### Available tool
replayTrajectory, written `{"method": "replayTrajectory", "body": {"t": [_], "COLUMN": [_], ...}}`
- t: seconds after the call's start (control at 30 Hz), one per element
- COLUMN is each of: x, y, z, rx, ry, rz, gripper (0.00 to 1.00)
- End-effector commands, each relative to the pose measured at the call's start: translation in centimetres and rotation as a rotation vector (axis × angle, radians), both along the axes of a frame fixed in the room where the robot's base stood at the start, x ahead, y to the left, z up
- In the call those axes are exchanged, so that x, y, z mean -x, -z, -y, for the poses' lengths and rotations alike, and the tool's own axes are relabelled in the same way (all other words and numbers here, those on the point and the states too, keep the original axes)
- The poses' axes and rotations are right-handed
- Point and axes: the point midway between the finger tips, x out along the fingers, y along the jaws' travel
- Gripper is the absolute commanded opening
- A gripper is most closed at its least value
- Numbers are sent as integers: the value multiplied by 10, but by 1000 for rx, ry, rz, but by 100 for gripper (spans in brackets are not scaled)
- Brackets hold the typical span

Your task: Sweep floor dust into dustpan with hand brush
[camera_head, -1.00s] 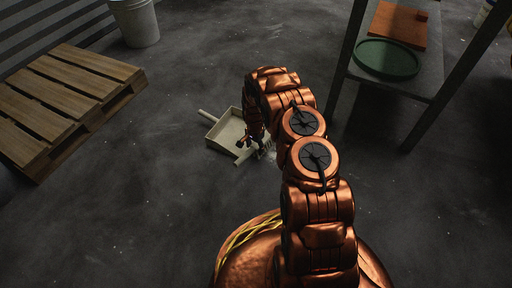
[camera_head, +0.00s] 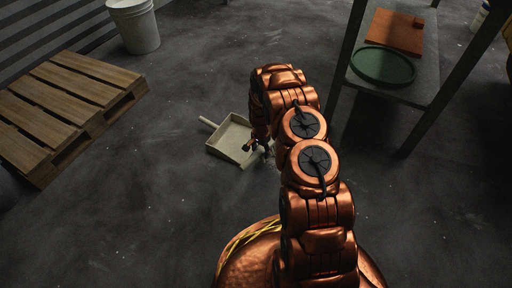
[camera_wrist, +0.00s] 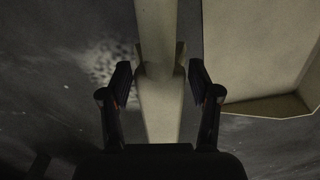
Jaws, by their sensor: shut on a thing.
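The beige dustpan (camera_head: 229,142) lies on the dark floor, its handle pointing to the upper left in the head view. In the wrist view the dustpan (camera_wrist: 262,50) fills the right side. My gripper (camera_wrist: 160,78) is shut on the pale hand brush (camera_wrist: 157,115), whose body runs between the fingers. In the head view my gripper (camera_head: 258,147) is low, close by the dustpan's right side, and mostly hides the brush. Light speckled dust (camera_wrist: 108,62) lies on the floor left of the brush in the wrist view. Whether the bristles touch the floor cannot be told.
A wooden pallet (camera_head: 75,100) lies at the left. A white bucket (camera_head: 135,27) stands at the back left. A metal table (camera_head: 420,85) with a green tray (camera_head: 383,66) and an orange board (camera_head: 396,30) stands at the right. The floor in front of the dustpan is clear.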

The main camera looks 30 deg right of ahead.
Motion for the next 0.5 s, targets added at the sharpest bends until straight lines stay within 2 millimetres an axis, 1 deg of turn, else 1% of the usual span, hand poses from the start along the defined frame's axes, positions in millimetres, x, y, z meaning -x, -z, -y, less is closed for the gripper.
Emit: {"method": "replayTrajectory", "body": {"t": [0.03, 0.5], "x": [5, 52], "y": [-3, -3], "z": [4, 37], "rx": [0, -1], "ry": [2, 4], "rz": [0, 0], "gripper": [34, 34]}}
